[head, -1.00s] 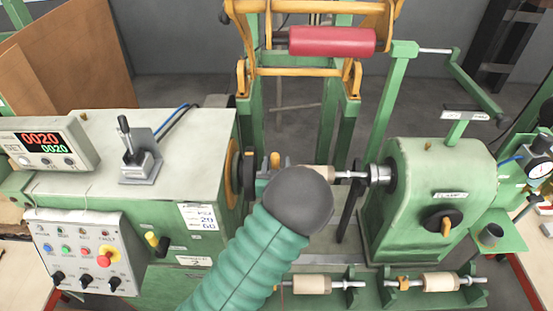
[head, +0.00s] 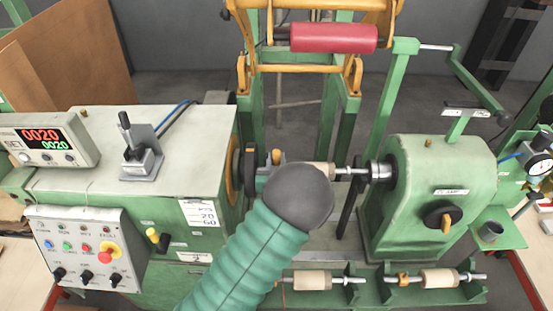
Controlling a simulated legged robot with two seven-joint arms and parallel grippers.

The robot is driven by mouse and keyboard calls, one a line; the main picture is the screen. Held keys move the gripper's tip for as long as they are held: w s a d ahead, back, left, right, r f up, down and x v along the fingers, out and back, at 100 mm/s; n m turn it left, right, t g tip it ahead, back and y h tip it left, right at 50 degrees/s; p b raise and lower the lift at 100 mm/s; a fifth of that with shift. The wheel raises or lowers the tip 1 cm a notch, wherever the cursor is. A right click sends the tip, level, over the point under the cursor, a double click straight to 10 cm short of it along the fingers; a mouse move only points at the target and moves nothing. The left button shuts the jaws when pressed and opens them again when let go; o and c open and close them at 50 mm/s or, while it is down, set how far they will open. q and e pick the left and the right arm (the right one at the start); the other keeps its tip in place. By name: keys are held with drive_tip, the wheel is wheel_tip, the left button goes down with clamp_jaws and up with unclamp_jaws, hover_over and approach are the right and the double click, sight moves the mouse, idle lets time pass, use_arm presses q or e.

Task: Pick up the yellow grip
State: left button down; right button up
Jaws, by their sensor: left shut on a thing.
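My left arm comes up from the bottom in a ribbed green sleeve. It ends in a dark grey rounded wrist at my left gripper (head: 298,194), in front of the winding spindle. The jaws are mostly hidden behind this wrist. A small upright yellow grip (head: 276,157) shows just above and left of the wrist, near the spindle's faceplate. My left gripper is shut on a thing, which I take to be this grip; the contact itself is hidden. My right gripper is not in view.
The green headstock (head: 190,140) stands left and the green tailstock (head: 425,180) right. A pale coil former (head: 322,169) sits on the shaft between them. A red roller (head: 333,38) hangs above. Spare formers (head: 311,281) lie on the lower rack. A control panel (head: 85,250) is at lower left.

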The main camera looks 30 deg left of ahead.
sight(276, 152)
use_arm(q)
drive_tip(key=shift+r+p, duration=0.45)
drive_tip(key=shift+r, duration=0.1)
wheel_tip(276, 152, up, 3)
drive_tip(key=shift+f+p, duration=0.1)
drive_tip(key=shift+p, duration=0.85)
drive_tip(key=s+d+p, duration=0.1)
drive_tip(key=s+p, duration=0.4)
drive_tip(key=s, duration=0.3)
drive_tip(key=s+d+r+p, duration=0.1)
drive_tip(key=s+d+p, duration=0.1)
drive_tip(key=s+p, duration=0.4)
drive_tip(key=shift+s+d, duration=0.3)
drive_tip(key=shift+s, duration=0.55)
drive_tip(key=c, duration=1.9)
unclamp_jaws()
clamp_jaws()
